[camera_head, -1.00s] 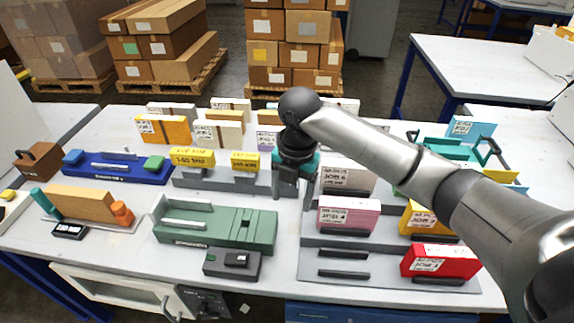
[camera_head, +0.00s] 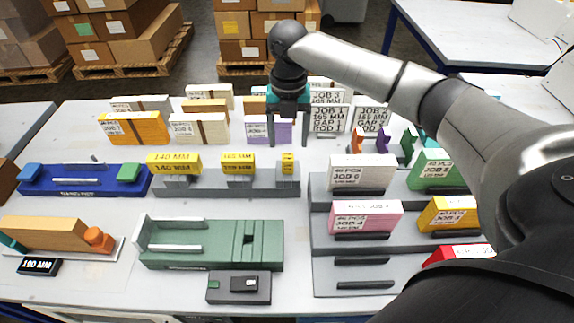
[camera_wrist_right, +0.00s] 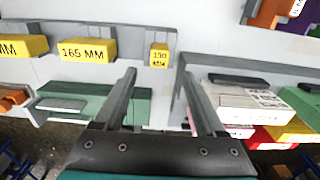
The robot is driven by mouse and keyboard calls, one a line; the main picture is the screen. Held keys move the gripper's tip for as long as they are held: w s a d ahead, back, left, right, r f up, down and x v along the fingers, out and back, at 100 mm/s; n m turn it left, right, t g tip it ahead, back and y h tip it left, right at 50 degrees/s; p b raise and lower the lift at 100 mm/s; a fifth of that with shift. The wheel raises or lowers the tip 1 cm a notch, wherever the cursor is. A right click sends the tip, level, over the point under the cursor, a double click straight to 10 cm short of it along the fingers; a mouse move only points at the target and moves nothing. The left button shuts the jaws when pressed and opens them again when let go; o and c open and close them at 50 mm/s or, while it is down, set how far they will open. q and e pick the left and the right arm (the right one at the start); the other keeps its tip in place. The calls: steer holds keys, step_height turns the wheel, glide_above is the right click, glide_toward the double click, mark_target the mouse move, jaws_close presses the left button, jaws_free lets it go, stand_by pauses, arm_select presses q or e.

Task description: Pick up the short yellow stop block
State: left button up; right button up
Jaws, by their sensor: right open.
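The short yellow stop block (camera_head: 288,162) stands at the right end of a grey rack (camera_head: 215,192). It also shows in the right wrist view (camera_wrist_right: 159,55), with a dark label too small to read surely. My right gripper (camera_head: 288,143) is open and empty, fingers pointing down, just above the short block in the head view. In the right wrist view its fingertips (camera_wrist_right: 157,67) lie on either side of the block's line, with the block beyond them. Two longer yellow blocks, a middle one (camera_head: 238,162) and the longest (camera_head: 173,163), stand left on the same rack. My left gripper is not in view.
A purple-and-white box (camera_head: 265,132) and other job boxes stand behind the rack. A stepped grey rack (camera_head: 330,262) with pink, yellow and white boxes is close on the right. A green fixture (camera_head: 190,258) lies in front.

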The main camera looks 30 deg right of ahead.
mark_target(288, 156)
steer(key=shift+f, duration=1.55)
steer(key=shift+w+f+b, duration=0.1)
steer(key=shift+f+b, duration=0.25)
steer(key=shift+f, duration=0.05)
step_height(288, 156, down, 4)
steer(key=shift+w+f+b, duration=0.1)
steer(key=shift+w+b, duration=0.05)
steer(key=shift+b, duration=0.35)
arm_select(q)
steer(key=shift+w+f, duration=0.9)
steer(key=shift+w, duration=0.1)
arm_select(e)
steer(key=shift+c, duration=0.6)
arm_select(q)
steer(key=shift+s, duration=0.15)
arm_select(e)
steer(key=shift+d, duration=0.1)
jaws_close()
